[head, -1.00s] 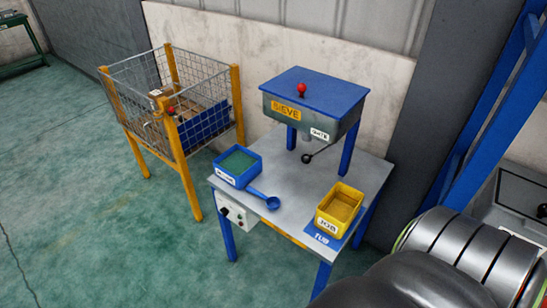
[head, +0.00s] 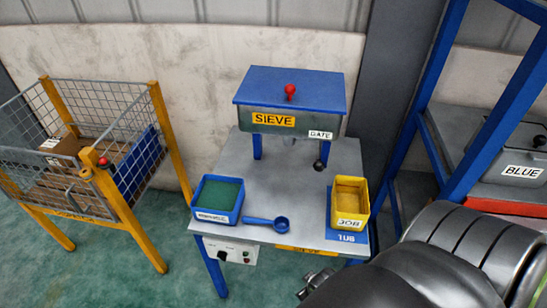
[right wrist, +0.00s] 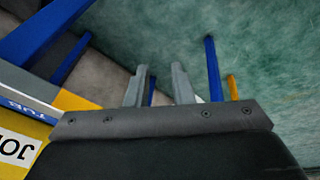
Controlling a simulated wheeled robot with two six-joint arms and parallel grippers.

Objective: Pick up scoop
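The blue scoop (head: 268,223) lies on the grey table (head: 300,195) near its front edge, its bowl to the right and its handle pointing left to the blue tub. My right arm comes in from the lower right in the head view. Part of my right gripper (head: 312,286) shows there, low in front of the table and apart from the scoop. In the right wrist view the two fingers of my right gripper (right wrist: 158,85) stand apart with nothing between them. The scoop is not in that view. My left gripper is in no view.
A blue tub (head: 218,197) with green contents stands left of the scoop; a yellow tub (head: 349,203) stands on a blue mat to its right. The sieve box (head: 290,102) is behind. A wire cage (head: 90,165) stands left, a blue frame (head: 490,120) right.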

